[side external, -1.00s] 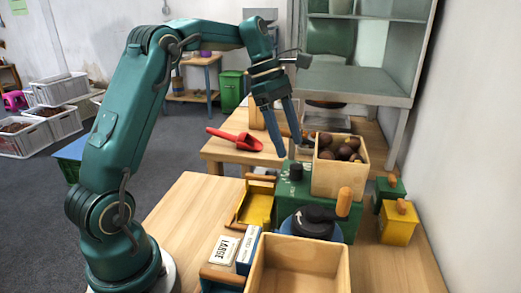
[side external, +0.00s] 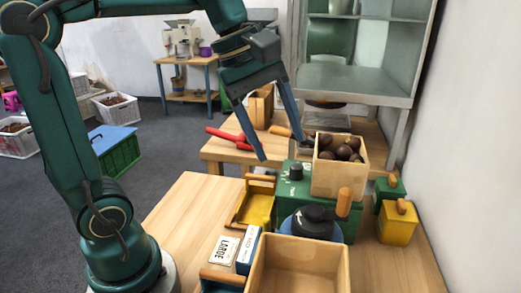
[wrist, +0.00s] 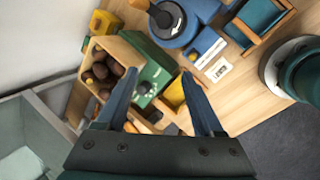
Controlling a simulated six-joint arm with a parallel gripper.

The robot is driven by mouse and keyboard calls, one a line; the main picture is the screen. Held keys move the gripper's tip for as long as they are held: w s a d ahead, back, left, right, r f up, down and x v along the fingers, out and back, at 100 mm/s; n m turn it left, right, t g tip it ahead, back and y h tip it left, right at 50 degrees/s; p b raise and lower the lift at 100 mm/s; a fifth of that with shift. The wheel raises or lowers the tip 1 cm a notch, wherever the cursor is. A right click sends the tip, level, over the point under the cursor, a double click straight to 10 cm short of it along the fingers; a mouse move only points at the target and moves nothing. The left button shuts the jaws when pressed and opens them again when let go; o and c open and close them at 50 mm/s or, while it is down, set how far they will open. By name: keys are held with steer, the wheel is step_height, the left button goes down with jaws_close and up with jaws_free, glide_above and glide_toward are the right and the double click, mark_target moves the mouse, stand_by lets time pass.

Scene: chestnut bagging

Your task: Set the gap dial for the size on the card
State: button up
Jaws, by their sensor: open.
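The green machine (side external: 287,192) stands on the near wooden table. The gap dial is a black knob (side external: 296,171) on its green top; in the wrist view the knob (wrist: 144,88) has white marks beside it. Its exact setting is too small to read. The white card (side external: 223,249) reads LARGE and lies flat at the table's front left; it also shows in the wrist view (wrist: 219,70). My gripper (side external: 282,149) is open and empty, above the dial and apart from it. In the wrist view the knob lies between the fingers, nearer the left one.
A wooden hopper box (side external: 340,178) of chestnuts sits on the machine, right of the dial. A black and blue crank (side external: 313,222) with an upright wooden handle is in front. A yellow tray (side external: 257,207) is left; an empty wooden box (side external: 300,265) is nearest.

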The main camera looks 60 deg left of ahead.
steer(key=s+f+m+t+y, duration=0.2)
steer(key=s+f+m, duration=0.5)
steer(key=m, duration=0.5)
steer(key=shift+s+m, duration=0.3)
steer(key=shift+s, duration=1.05)
